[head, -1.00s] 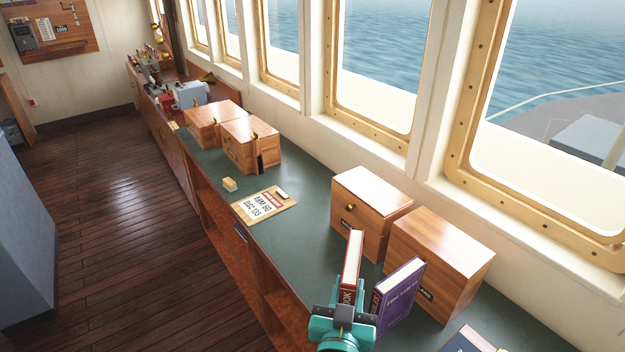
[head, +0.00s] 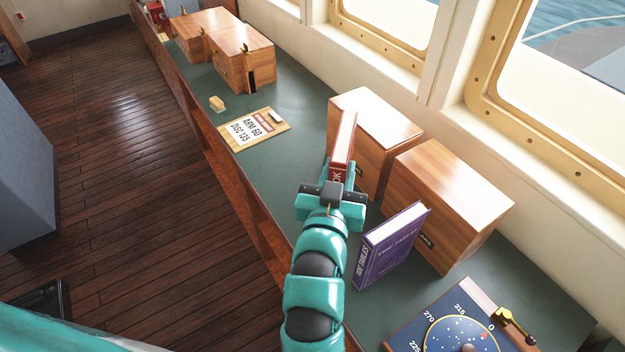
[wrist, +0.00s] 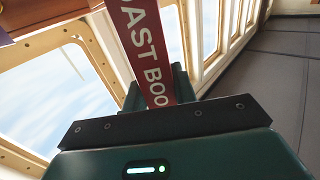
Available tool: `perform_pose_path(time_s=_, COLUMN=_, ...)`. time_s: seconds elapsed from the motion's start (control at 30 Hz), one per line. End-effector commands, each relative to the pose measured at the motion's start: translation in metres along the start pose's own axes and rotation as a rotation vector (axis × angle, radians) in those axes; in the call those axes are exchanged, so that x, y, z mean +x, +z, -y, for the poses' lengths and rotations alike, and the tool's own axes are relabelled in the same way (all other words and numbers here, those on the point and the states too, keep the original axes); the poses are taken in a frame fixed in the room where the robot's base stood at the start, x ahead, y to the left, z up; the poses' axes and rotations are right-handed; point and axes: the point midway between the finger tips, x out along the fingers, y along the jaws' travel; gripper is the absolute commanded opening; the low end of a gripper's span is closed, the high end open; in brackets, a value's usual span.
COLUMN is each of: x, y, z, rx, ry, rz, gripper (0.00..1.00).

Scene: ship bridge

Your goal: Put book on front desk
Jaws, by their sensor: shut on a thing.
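A red book with white pages (head: 342,137) is held upright by my gripper (head: 336,185), which is shut on its near end. In the wrist view the red spine (wrist: 147,45) with white letters rises from between the jaws. The desk (head: 291,131) is a long green-topped counter under the windows. The book shows over the desk, in front of a wooden box. I cannot tell whether its lower edge touches the desk, as my gripper and arm hide it.
A purple book (head: 390,246) stands to the right of my arm. Two wooden boxes (head: 375,120) (head: 450,190) stand along the window side. A compass board (head: 455,325) is at the near right. Green desk between clipboard and boxes is clear.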

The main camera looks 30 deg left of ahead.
Motion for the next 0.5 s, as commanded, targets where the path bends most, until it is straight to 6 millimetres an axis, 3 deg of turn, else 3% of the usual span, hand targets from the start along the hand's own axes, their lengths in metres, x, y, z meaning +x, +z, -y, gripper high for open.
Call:
perform_pose_path(time_s=0.37, x=0.052, y=0.031, z=0.037, rx=-0.002, ry=0.001, rz=0.004, gripper=0.00)
perform_pose_path(time_s=0.5, x=0.069, y=0.056, z=0.050, rx=-0.002, ry=0.000, rz=0.000, gripper=0.00)
